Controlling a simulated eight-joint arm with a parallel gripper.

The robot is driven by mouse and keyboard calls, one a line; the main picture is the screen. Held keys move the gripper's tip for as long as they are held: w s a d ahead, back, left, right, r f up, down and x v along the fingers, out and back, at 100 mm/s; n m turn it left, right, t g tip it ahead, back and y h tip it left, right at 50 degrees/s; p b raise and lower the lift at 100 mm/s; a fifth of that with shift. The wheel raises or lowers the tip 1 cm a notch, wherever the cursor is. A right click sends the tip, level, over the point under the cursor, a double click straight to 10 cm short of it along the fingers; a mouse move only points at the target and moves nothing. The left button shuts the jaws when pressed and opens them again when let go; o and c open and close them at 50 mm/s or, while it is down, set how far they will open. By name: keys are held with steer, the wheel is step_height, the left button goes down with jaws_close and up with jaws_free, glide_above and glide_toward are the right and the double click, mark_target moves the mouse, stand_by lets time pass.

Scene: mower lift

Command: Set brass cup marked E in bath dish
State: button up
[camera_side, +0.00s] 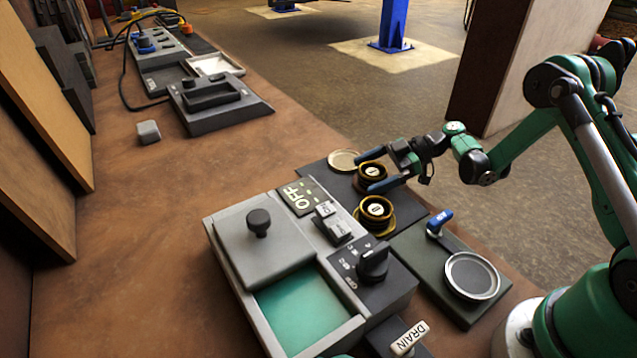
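Two brass cups with white-marked centres stand on a dark mat (324,170): a far cup (358,181) and a near cup (376,223). Their letters are too small to read surely. My gripper (364,172) comes from the right, with its blue-tipped fingers spread on either side of the far cup. I cannot tell whether they touch it. A grey bath unit (236,296) has an open part with teal liquid (303,310). A round, rimmed dish (471,275) sits on a dark plate to the right. I cannot tell which is the bath dish.
A grey lid with a black knob (258,222) covers part of the bath. A dial (373,262), an OFF panel (300,197), a DRAIN handle (409,338) and a blue-handled lever (439,221) stand nearby. A shallow brass dish (343,160) lies behind the cups. The bench's left side is mostly clear.

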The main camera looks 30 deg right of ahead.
mark_target(378, 171)
steer(key=shift+f, duration=0.1)
steer(key=v, duration=0.5)
steer(key=shift+f, duration=0.1)
steer(key=shift+d+r, duration=0.1)
steer(key=shift+r, duration=0.2)
steer(key=a+r+m+h, duration=0.2)
steer(key=a+r+m, duration=0.1)
steer(key=r, duration=0.1)
steer(key=shift+w+m+g+h, duration=0.25)
steer(key=shift+m+g+h, duration=0.05)
steer(key=shift+h, duration=0.1)
steer(key=s+a+r+m+t+h, duration=0.1)
steer(key=s+a+r+m+h, duration=0.4)
steer(key=s+m+h, duration=0.3)
steer(key=shift+s+r+m+t+h, duration=0.45)
steer(key=shift+s+r, duration=0.35)
steer(key=shift+s, duration=0.2)
steer(key=shift+s+m+t+h, duration=0.35)
steer(key=shift+s+m+t, duration=0.1)
steer(key=shift+s+m, duration=0.15)
